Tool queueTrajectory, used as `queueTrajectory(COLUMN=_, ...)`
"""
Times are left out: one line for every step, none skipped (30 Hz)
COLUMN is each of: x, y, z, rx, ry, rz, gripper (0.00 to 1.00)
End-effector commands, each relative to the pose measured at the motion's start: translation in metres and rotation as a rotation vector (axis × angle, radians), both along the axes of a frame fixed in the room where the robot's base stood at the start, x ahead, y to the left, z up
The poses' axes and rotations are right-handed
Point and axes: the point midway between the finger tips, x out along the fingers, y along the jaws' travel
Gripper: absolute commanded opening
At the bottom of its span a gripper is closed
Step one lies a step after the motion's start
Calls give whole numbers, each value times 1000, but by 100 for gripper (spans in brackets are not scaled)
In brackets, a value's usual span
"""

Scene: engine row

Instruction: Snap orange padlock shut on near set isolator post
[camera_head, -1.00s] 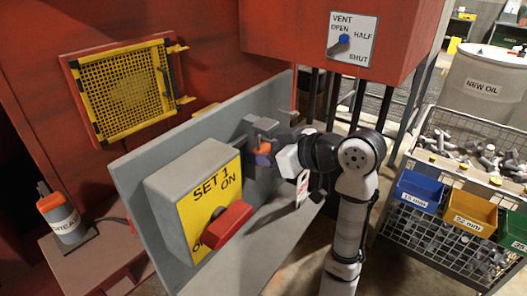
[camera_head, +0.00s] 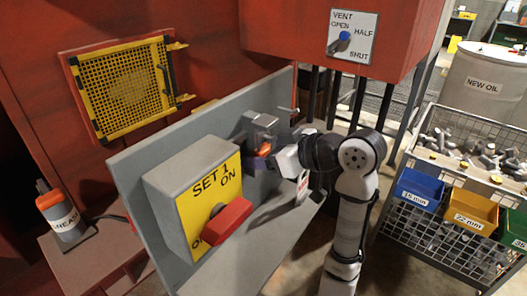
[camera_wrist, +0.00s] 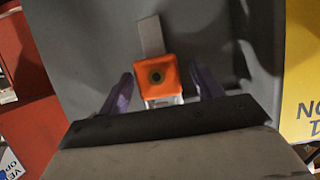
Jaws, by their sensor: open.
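The orange padlock (camera_wrist: 157,76) sits between the two purple fingers of my gripper (camera_wrist: 160,86) in the wrist view, with a gap on each side. A grey bar (camera_wrist: 150,36) shows just beyond it. Whether the shackle is closed is hidden. In the head view the padlock (camera_head: 264,149) is a small orange patch under a grey bracket-like post (camera_head: 262,121) on the panel. My gripper (camera_head: 262,160) is open around the padlock there, with one purple finger below it. The SET 1 isolator box (camera_head: 185,185) with its red handle (camera_head: 228,220) is to the left.
The grey panel (camera_head: 140,165) stands behind the post. A VENT switch plate (camera_head: 353,36) is above right. A yellow mesh guard (camera_head: 125,88) and a grease canister (camera_head: 62,215) are at left. A wire rack with coloured bins (camera_head: 470,208) stands at right.

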Motion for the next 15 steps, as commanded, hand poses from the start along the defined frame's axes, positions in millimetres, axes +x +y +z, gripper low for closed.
queueTrajectory(x=-1, y=-3, z=1, rx=0, ry=-1, rz=-2, gripper=65)
queueTrajectory(x=-2, y=-5, z=2, rx=0, ry=-2, rz=-2, gripper=65)
queueTrajectory(x=-4, y=-8, z=3, rx=1, ry=-3, rz=-2, gripper=65)
queueTrajectory(x=-6, y=-12, z=5, rx=0, ry=-3, rz=-3, gripper=65)
queueTrajectory(x=-9, y=-16, z=6, rx=1, ry=-5, rz=-4, gripper=65)
queueTrajectory(x=-13, y=-22, z=9, rx=-2, ry=-5, rz=-3, gripper=65)
queueTrajectory(x=-16, y=-27, z=11, rx=-1, ry=-5, rz=-6, gripper=65)
queueTrajectory(x=-19, y=-33, z=14, rx=0, ry=-5, rz=-5, gripper=65)
queueTrajectory(x=-24, y=-40, z=17, rx=-1, ry=-6, rz=-4, gripper=65)
queueTrajectory(x=-28, y=-46, z=20, rx=-1, ry=-6, rz=-5, gripper=65)
queueTrajectory(x=-31, y=-52, z=23, rx=0, ry=-6, rz=-5, gripper=65)
queueTrajectory(x=-36, y=-59, z=26, rx=-2, ry=-5, rz=-4, gripper=65)
queueTrajectory(x=-39, y=-64, z=29, rx=-1, ry=-5, rz=-4, gripper=65)
queueTrajectory(x=-43, y=-69, z=32, rx=-1, ry=-5, rz=-6, gripper=65)
queueTrajectory(x=-46, y=-76, z=35, rx=-1, ry=-3, rz=-5, gripper=65)
